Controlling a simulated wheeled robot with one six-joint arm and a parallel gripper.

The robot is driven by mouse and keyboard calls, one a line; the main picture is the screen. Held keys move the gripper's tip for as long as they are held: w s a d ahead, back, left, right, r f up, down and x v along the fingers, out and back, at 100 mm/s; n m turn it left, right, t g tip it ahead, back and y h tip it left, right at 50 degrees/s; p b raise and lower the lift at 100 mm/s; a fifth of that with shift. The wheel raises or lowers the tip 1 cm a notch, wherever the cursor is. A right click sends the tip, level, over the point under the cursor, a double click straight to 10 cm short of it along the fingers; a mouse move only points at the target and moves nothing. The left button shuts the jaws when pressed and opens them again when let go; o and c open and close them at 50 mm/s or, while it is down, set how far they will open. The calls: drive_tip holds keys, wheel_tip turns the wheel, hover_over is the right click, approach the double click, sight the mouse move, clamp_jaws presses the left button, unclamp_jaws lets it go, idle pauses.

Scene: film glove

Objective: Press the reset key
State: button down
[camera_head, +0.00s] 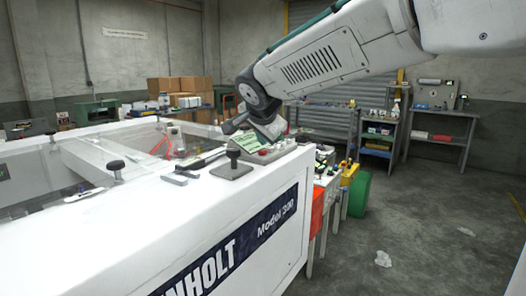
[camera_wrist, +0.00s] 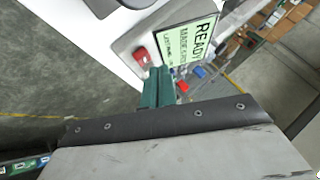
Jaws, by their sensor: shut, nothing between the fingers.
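A grey control panel sits on the far right corner of the white machine (camera_head: 150,205). Its green display (camera_wrist: 188,43) reads READY in the wrist view; the smaller lines are hard to read. A red key (camera_wrist: 140,55) stands on the panel beside the display. I cannot read a label on it, so I cannot tell which key is reset. My gripper (camera_wrist: 159,72) shows its teal fingers together and empty, close to the red key and the display's edge. In the head view my gripper (camera_head: 268,133) is above the panel, and contact cannot be made out.
A black knob on a grey plate (camera_head: 232,170) and a dark-handled tool (camera_head: 203,161) lie left of the panel. Small blue (camera_wrist: 199,72) and red (camera_wrist: 183,87) things show past the fingers. Colored bins (camera_head: 318,205) stand beyond the machine. The floor at right is mostly clear.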

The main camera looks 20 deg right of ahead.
drive_tip(key=shift+r, duration=0.15)
wheel_tip(320, 180, up, 5)
drive_tip(key=shift+f, duration=0.1)
idle(0.6)
idle(0.6)
